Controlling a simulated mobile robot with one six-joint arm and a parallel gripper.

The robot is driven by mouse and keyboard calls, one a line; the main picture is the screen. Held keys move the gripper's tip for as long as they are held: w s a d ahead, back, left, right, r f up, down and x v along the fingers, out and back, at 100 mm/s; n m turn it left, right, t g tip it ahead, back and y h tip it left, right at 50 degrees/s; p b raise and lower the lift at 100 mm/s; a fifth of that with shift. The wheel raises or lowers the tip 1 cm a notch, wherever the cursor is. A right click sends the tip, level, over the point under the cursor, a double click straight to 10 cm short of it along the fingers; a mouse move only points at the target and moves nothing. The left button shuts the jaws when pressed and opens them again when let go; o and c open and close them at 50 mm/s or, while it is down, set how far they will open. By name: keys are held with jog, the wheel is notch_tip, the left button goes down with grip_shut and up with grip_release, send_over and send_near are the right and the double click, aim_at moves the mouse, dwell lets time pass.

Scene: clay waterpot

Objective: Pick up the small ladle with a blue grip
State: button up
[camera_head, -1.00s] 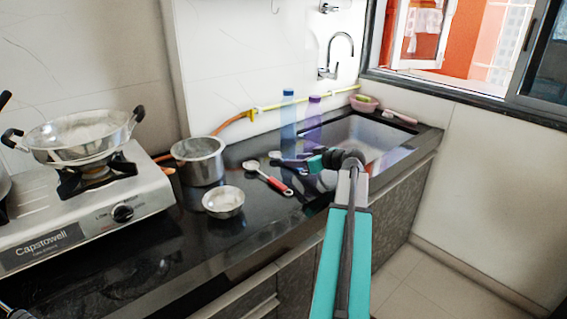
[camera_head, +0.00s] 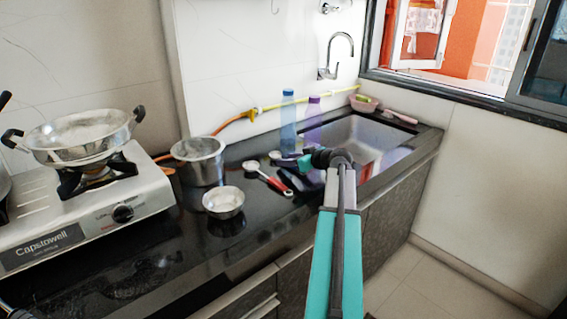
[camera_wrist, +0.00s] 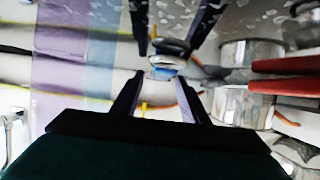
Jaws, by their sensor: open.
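The small ladle with a blue grip shows its round metal bowl (camera_head: 275,155) on the dark counter, left of the sink. Its grip is mostly hidden behind my gripper in the head view. In the wrist view, the blue end of the ladle (camera_wrist: 163,74) appears between or just beyond my fingertips. My gripper (camera_head: 285,162) is low over the counter, pointing left. In the wrist view my gripper (camera_wrist: 162,78) is open, with a finger on each side of the blue part. I cannot tell whether either finger touches it.
A red-gripped ladle (camera_head: 275,184) lies nearby, nearer the counter's front. A small bowl (camera_head: 223,203) and a pot (camera_head: 199,164) stand left. A blue bottle (camera_head: 288,120) and a purple bottle (camera_head: 313,112) stand behind my gripper. The sink (camera_head: 355,137) opens right.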

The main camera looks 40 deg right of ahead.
dwell(0.3)
grip_shut()
jog(key=shift+r, duration=0.15)
jog(key=shift+r, duration=1.25)
jog(key=s+a, duration=0.1)
jog(key=s, duration=0.4)
jog(key=s+a+r, duration=0.1)
jog(key=s+a, duration=0.1)
jog(key=s, duration=0.3)
jog(key=s+a+r, duration=0.1)
jog(key=s+a, duration=0.1)
jog(key=s, duration=0.3)
jog(key=shift+s+r, duration=0.1)
